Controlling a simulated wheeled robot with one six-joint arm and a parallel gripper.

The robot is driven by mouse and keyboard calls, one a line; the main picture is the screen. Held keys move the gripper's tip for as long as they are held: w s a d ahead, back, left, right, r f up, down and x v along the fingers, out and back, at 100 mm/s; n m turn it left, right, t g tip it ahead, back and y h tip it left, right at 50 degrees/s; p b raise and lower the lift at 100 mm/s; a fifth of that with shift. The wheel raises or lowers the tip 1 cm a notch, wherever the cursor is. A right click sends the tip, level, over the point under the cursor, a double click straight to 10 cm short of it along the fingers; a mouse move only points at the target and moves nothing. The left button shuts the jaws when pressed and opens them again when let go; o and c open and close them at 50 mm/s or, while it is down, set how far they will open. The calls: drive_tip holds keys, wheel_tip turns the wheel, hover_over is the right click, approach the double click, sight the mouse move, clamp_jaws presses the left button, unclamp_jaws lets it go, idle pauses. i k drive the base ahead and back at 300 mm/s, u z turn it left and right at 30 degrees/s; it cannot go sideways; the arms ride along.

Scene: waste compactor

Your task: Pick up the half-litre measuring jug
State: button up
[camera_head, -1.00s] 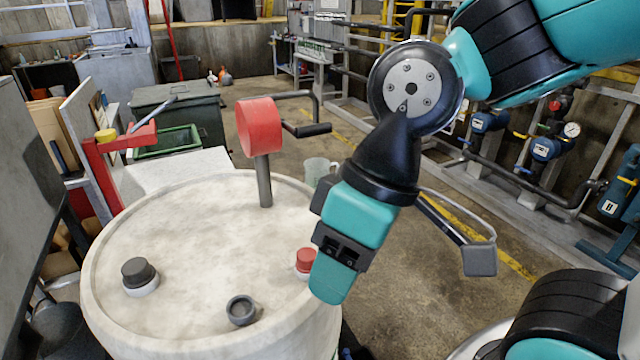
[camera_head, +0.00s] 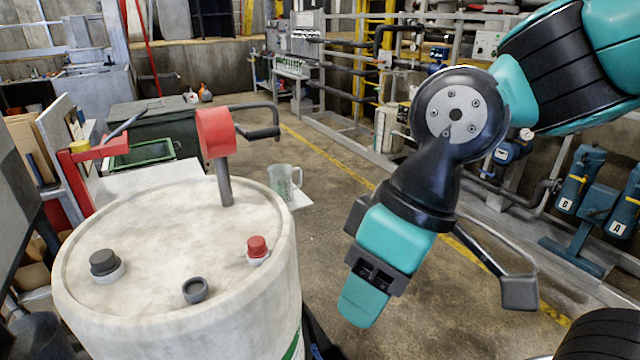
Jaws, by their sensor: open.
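The measuring jug (camera_head: 284,181) is a clear, pale vessel with a handle on its right and greenish markings. It stands upright on a white surface (camera_head: 301,197) behind the right side of the drum, its lower part partly shown. My gripper (camera_head: 440,298) hangs from the teal and black wrist, to the right of the jug in the picture and nearer the camera. It is open and empty, apart from the jug.
A large pale drum (camera_head: 150,240) fills the lower left, with a red-headed pump (camera_head: 215,133), a red cap (camera_head: 257,247) and dark caps on top. Pipes and blue gauges line the right side. Concrete floor lies open between the drum and the pipes.

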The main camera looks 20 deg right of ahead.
sight(281, 179)
drive_tip(key=z, duration=1.6)
drive_tip(key=i, duration=4.4)
drive_tip(key=u, duration=1.15)
drive_tip(key=i, duration=1.15)
drive_tip(key=u, duration=4.2)
